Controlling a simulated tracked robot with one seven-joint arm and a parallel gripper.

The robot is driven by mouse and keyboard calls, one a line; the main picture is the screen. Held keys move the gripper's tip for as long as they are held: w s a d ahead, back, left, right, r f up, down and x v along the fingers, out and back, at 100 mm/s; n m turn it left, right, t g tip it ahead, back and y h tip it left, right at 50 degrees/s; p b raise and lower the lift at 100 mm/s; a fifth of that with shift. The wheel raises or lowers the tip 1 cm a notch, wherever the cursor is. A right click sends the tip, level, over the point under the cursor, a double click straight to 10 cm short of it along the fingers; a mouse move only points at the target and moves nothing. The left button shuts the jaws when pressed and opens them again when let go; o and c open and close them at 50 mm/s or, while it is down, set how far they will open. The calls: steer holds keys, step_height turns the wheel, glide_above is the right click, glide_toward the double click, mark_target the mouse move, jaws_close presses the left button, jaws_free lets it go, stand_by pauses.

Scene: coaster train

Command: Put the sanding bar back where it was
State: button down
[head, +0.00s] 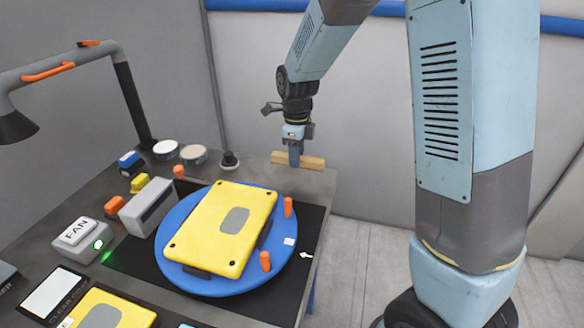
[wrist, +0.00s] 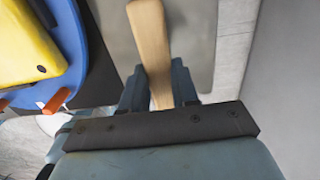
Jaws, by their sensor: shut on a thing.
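The sanding bar is a plain wooden bar (head: 312,162) at the far right corner of the table in the head view. My gripper (head: 294,157) is shut on it from above, with the bar sticking out on both sides of the fingers. In the wrist view the bar (wrist: 150,45) runs up the picture from between the two fingers (wrist: 159,90). It is over or on the grey table top; I cannot tell whether it touches. Its lower end is hidden by my gripper.
A blue turntable (head: 180,262) bearing a yellow panel (head: 205,218) and orange pegs stands on a black mat. A lamp (head: 120,85) arches at left. The table's right edge is close to the bar.

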mark_target(292, 177)
steer(key=shift+w+a+f, duration=0.25)
steer(key=shift+w+f, duration=0.2)
steer(key=shift+f, duration=0.2)
steer(key=shift+w+a+f, duration=0.25)
steer(key=shift+w+f, duration=0.2)
steer(key=shift+f, duration=1.65)
steer(key=shift+f, duration=0.1)
steer(key=c, duration=0.8)
jaws_free()
steer(key=shift+c, duration=0.2)
